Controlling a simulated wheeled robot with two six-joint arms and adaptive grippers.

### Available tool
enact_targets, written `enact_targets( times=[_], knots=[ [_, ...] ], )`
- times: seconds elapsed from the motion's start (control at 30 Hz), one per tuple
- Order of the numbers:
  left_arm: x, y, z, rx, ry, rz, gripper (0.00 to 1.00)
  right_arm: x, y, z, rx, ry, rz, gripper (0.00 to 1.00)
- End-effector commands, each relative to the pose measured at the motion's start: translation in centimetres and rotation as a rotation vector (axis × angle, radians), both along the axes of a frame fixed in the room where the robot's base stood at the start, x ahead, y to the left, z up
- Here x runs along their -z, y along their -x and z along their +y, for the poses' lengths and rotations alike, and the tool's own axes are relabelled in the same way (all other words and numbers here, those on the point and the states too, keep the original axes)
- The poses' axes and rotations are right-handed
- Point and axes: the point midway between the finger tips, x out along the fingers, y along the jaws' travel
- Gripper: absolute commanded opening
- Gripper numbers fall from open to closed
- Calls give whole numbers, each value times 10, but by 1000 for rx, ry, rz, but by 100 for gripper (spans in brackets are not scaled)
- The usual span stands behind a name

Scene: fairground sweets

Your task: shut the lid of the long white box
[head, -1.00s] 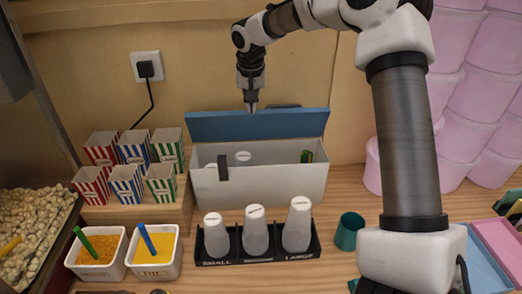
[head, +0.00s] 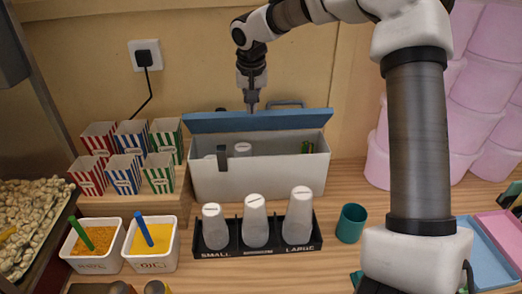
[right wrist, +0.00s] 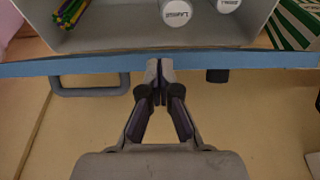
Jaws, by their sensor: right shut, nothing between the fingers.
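The long white box (head: 260,178) stands at the back of the counter with a dark latch on its front. Its blue lid (head: 290,122) is open, rising along the back edge and leaning. Inside are white-capped bottles (right wrist: 177,12) and green and yellow sticks (right wrist: 75,14). My right gripper (head: 252,109) is shut and empty at the lid's top edge. In the right wrist view its fingertips (right wrist: 158,68) meet the blue lid strip (right wrist: 230,60), on the side away from the box interior; whether they press on it I cannot tell. My left gripper is out of view.
A black rack (head: 258,246) with bottles stands in front of the box, a teal cup (head: 350,223) to its right. Striped popcorn boxes (head: 124,174) are on a wooden step at left. Pink tubs (head: 480,110) are stacked at right.

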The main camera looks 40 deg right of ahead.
Motion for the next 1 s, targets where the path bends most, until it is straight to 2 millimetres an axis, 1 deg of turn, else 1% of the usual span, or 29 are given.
enact_targets(
  times=[0.07, 0.4, 0.53, 0.6, 1.0],
  knots=[
    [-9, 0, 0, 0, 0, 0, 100, -5, 0, -1, -1, -1, 5, 0],
    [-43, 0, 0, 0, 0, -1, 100, -51, 0, 0, 0, 0, 4, 0],
    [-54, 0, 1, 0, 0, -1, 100, -66, 0, 0, 0, 0, 1, 0],
    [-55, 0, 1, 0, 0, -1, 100, -68, 0, 0, 0, 0, 1, 0],
    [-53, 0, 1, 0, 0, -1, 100, -67, 0, 0, 0, 1, 1, 0]
  ],
)
